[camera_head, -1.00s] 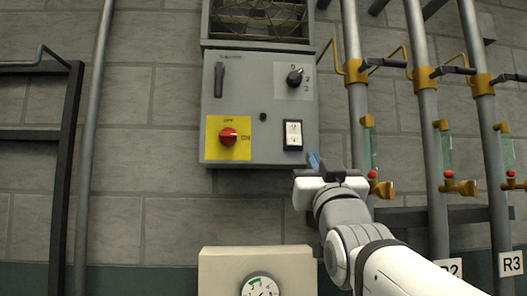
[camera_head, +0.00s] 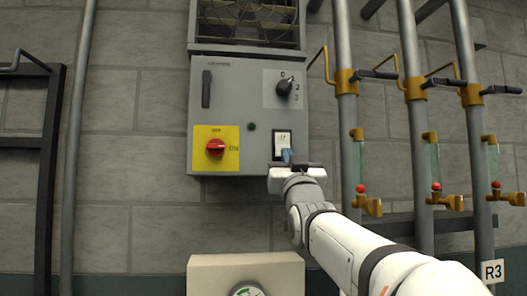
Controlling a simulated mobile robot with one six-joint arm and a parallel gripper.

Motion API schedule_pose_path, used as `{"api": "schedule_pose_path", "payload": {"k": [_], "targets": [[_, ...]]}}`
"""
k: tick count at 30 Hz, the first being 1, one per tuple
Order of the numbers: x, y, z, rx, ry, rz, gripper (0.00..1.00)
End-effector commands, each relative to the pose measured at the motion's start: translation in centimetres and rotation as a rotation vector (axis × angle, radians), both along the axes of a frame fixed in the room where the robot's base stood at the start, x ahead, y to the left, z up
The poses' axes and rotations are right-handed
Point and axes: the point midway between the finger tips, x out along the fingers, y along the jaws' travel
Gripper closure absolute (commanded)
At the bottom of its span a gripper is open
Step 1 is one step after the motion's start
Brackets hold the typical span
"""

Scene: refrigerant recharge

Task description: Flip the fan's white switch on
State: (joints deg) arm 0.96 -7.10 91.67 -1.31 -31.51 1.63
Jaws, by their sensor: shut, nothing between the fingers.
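The fan's white rocker switch (camera_head: 283,140) sits in a black frame at the lower right of the grey control box (camera_head: 228,80) on the wall. Its upper part shows; its lower part is hidden by my gripper's fingers. My gripper (camera_head: 287,156) is shut and empty, its blue fingertips in front of the switch's lower edge. I cannot tell whether they touch it. The fan (camera_head: 245,20) sits behind a grille above the box.
The box also carries a red rotary knob (camera_head: 216,147) on a yellow plate, a black selector knob (camera_head: 285,87) and a black handle (camera_head: 206,89). Pipes with yellow valves (camera_head: 346,82) stand to the right. A beige gauge box (camera_head: 245,270) is below.

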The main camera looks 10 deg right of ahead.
Motion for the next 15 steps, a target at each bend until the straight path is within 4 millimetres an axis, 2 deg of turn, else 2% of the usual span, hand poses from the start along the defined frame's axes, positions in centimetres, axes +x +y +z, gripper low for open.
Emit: {"api": "schedule_pose_path", "payload": {"k": [4,15], "targets": [[0.59,0.02,-0.05,0.0,-0.001,0.0,1.0],[0.69,0.06,-0.29,0.0,-0.006,0.001,1.0]]}}
